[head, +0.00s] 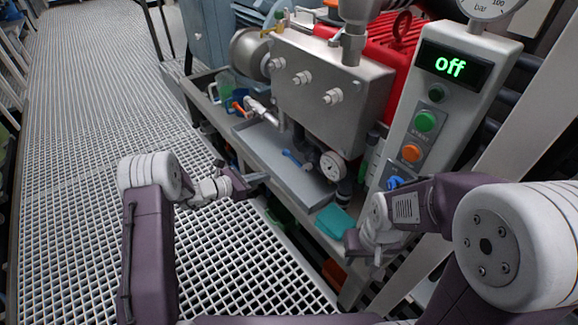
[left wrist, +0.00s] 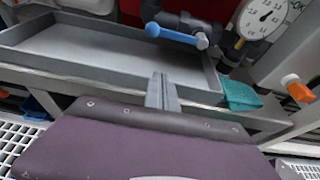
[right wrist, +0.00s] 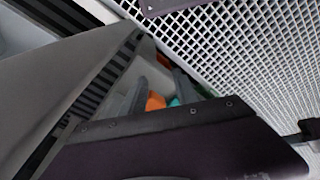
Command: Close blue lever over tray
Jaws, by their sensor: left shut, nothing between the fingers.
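The blue lever (head: 291,158) sits on a dark pipe valve above the grey tray (head: 262,143). In the left wrist view the lever (left wrist: 175,34) lies nearly level across the picture, over the right part of the tray (left wrist: 85,52). My left gripper (head: 262,178) is shut and empty, just outside the tray's front edge. Its fingers (left wrist: 162,92) point at the tray and are apart from the lever. My right gripper (right wrist: 160,92) is open, its fingers apart with nothing held; in the head view its arm is at the right, below the control panel.
A pressure gauge (head: 333,165) stands right of the lever. A teal cloth (head: 335,220) lies on the ledge. The control panel (head: 425,100) reads "off". Another blue handle (head: 395,183) is near my right arm. An orange handle (head: 238,108) is behind the tray. Grating floor (head: 80,100) is clear at left.

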